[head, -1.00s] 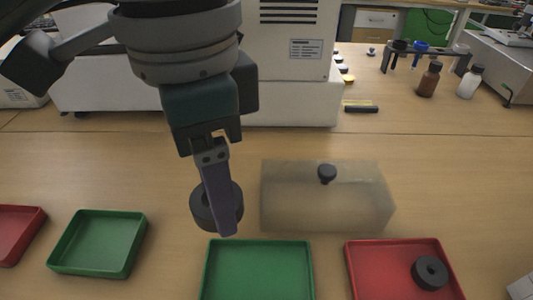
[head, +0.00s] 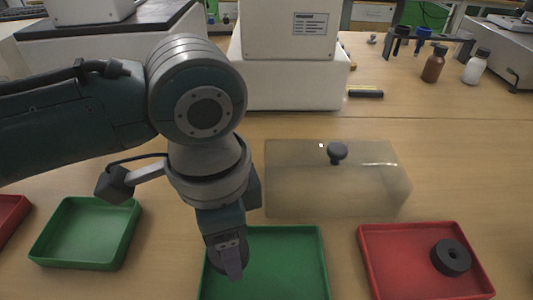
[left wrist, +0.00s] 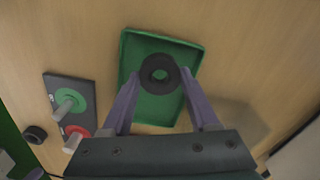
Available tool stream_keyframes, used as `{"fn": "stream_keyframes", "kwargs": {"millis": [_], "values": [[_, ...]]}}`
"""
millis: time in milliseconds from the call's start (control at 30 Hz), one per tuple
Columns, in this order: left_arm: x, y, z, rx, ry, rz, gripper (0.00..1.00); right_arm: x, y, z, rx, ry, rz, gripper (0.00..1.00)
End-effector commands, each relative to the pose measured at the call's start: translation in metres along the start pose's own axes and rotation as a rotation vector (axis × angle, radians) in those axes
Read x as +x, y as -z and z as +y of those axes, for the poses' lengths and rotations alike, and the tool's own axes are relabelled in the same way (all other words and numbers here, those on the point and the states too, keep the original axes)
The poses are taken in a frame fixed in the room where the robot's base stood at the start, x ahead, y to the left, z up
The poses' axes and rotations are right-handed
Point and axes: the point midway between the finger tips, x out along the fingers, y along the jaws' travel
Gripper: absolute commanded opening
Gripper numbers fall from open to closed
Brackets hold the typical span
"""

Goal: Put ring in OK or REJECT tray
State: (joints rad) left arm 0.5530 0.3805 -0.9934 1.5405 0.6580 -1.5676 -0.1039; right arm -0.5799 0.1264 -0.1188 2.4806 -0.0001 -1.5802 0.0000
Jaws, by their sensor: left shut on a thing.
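My left gripper (head: 230,268) points down over the near green tray (head: 312,262) and is shut on a dark ring (left wrist: 147,76). In the left wrist view the ring lies between the fingertips of my left gripper (left wrist: 160,76), above the floor of the green tray (left wrist: 190,46). In the head view the finger hides most of the ring. A second dark ring (head: 451,257) lies in the red tray (head: 385,262) to the right.
Another green tray (head: 42,252) and part of a red tray (head: 10,215) are at the left. A translucent cover with a dark knob (head: 337,190) stands behind the near trays. A dark panel (left wrist: 58,88) with green and red discs shows in the left wrist view.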

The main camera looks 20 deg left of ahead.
Motion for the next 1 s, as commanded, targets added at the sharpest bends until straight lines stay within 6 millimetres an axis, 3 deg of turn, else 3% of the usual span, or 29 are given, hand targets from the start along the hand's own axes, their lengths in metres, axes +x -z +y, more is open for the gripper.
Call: {"fn": "stream_keyframes", "kwargs": {"millis": [100, 200, 600, 633, 867, 1000], "values": [[0.024, 0.000, 0.001, -0.002, -0.002, -0.001, 0.07, 0.011, -0.003, -0.001, 0.001, 0.002, 0.000, 0.76], [0.033, 0.000, 0.001, 0.000, -0.001, 0.000, 0.07, 0.013, -0.004, -0.002, 0.004, 0.004, 0.000, 0.76], [0.037, 0.000, 0.000, 0.000, -0.001, 0.000, 0.07, 0.014, -0.004, -0.003, 0.006, 0.007, 0.000, 0.76], [0.036, 0.000, 0.000, 0.000, 0.000, 0.000, 0.63, 0.013, -0.004, -0.003, 0.006, 0.007, 0.000, 0.76], [0.036, 0.000, 0.000, -0.001, 0.000, 0.000, 0.89, 0.013, -0.004, -0.003, 0.006, 0.007, 0.000, 0.76], [0.036, 0.000, 0.000, -0.001, 0.000, 0.000, 0.91, 0.013, -0.004, -0.003, 0.006, 0.007, 0.000, 0.76]]}}
